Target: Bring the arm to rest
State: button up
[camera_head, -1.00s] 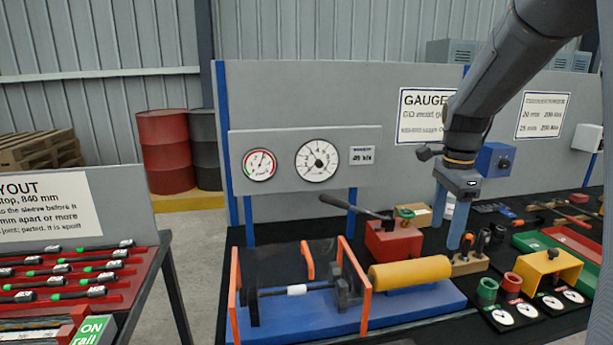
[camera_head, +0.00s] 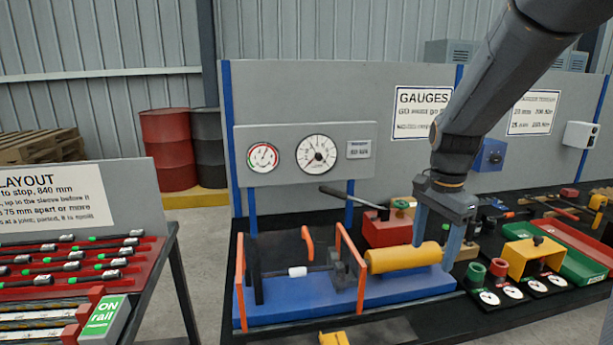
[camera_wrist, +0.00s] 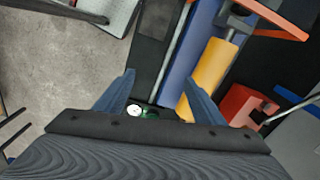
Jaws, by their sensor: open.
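My gripper (camera_head: 434,234) is open, with its two blue-grey fingers pointing down. The yellow cylinder (camera_wrist: 213,65) shows there beyond the right finger. Whether a finger touches the cylinder cannot be told.
A red pump block (camera_head: 385,232) with a black lever stands behind the rig. Green and red gauge cups (camera_head: 477,272), a yellow bracket (camera_head: 535,253) and a green tray (camera_head: 575,287) are at right. A rack of bars (camera_head: 75,270) is at left. Grey floor (camera_wrist: 60,65) is open.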

jog(key=s+a+f+n, duration=0.4)
jog(key=s+n, duration=0.2)
jog(key=s, duration=0.1)
jog(key=s+a+f+n+t, duration=0.1)
jog(key=s+a+f+n, duration=0.3)
jog(key=s+n, duration=0.3)
jog(key=shift+s+a+f+n+b, duration=0.25)
jog(key=shift+s+f+n+b, duration=0.05)
jog(key=shift+s+f+b, duration=0.1)
jog(key=shift+c, duration=0.4)
dwell(1.0)
